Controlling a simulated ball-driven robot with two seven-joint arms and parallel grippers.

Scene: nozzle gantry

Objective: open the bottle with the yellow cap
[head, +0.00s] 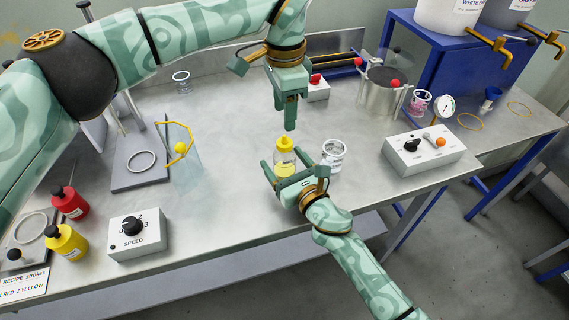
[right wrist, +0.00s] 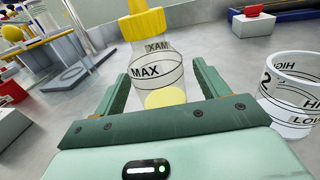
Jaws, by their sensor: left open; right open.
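The clear bottle (head: 284,158) stands upright on the steel table with its yellow cap (head: 285,143) on. It has a MAX line and some yellow contents low down; it also shows in the right wrist view (right wrist: 155,72). My right gripper (head: 286,170) is open and low at the table. Its two fingers point toward the bottle, one on each side, with visible gaps in the right wrist view. My left gripper (head: 290,122) points down just above the cap, apart from it. Its fingers look close together from this angle and hold nothing visible.
A clear marked beaker (head: 333,155) stands close right of the bottle. A white control box (head: 424,150) is farther right, a SPEED box (head: 137,233) front left. Behind are a metal pot (head: 382,93) and a red-button box (head: 317,90). Red (head: 70,203) and yellow (head: 66,243) bottles stand left.

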